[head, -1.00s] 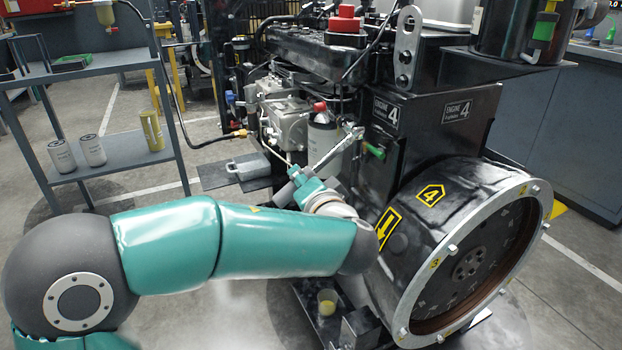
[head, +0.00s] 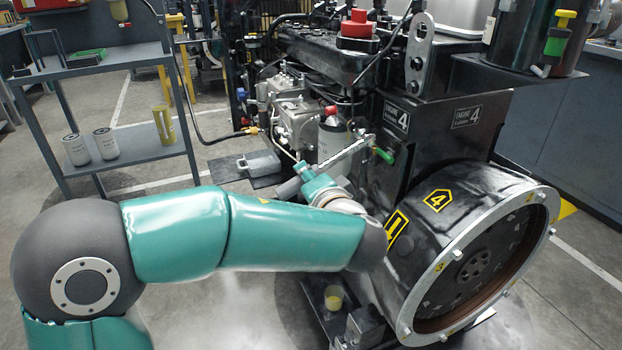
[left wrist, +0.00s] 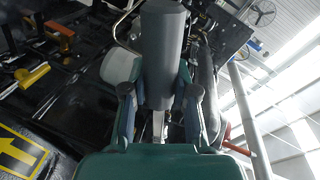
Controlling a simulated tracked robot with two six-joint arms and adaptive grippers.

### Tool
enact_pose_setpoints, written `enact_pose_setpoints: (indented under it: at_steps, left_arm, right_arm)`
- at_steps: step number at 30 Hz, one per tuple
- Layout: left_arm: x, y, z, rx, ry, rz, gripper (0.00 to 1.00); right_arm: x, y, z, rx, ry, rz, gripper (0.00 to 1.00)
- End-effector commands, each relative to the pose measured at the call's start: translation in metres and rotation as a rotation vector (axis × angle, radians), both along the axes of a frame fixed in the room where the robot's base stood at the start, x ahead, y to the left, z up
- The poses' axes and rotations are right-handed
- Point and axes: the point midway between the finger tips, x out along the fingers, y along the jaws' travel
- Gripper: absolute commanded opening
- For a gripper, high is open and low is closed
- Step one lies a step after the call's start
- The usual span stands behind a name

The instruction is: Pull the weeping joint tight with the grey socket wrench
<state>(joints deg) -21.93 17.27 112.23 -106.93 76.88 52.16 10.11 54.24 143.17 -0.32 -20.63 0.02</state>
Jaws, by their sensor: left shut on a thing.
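The grey socket wrench is in my left gripper (head: 304,179). Its thick grey handle (left wrist: 163,55) lies between the two fingers in the left wrist view, with a silver part below it. In the head view the handle end (head: 289,188) sticks out left of the fingers. A silver shaft (head: 345,151) runs from the gripper up and right to the side of the engine (head: 390,165), near a green handle (head: 385,156). I cannot make out the weeping joint or whether the wrench's socket is seated on it. My right gripper is not in view.
The large black flywheel housing (head: 440,225) stands close right of my forearm. A cup of yellow liquid (head: 333,297) stands below, near the engine's base. A white filter (head: 333,140) is just behind the shaft. A shelf (head: 140,152) with canisters stands left.

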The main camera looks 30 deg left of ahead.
Motion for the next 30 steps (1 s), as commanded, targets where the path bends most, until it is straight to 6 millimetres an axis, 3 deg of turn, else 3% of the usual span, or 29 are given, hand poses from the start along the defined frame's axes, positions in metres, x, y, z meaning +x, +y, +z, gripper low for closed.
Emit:
enact_pose_setpoints:
  at_steps: [14,30]
  left_arm:
    - [-0.007,-0.011,0.002,0.0,-0.007,-0.003,0.0]
    - [-0.038,-0.051,0.001,-0.001,-0.008,-0.006,0.0]
  right_arm:
    - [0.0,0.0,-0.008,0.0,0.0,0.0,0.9]
    - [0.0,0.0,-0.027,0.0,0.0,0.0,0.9]
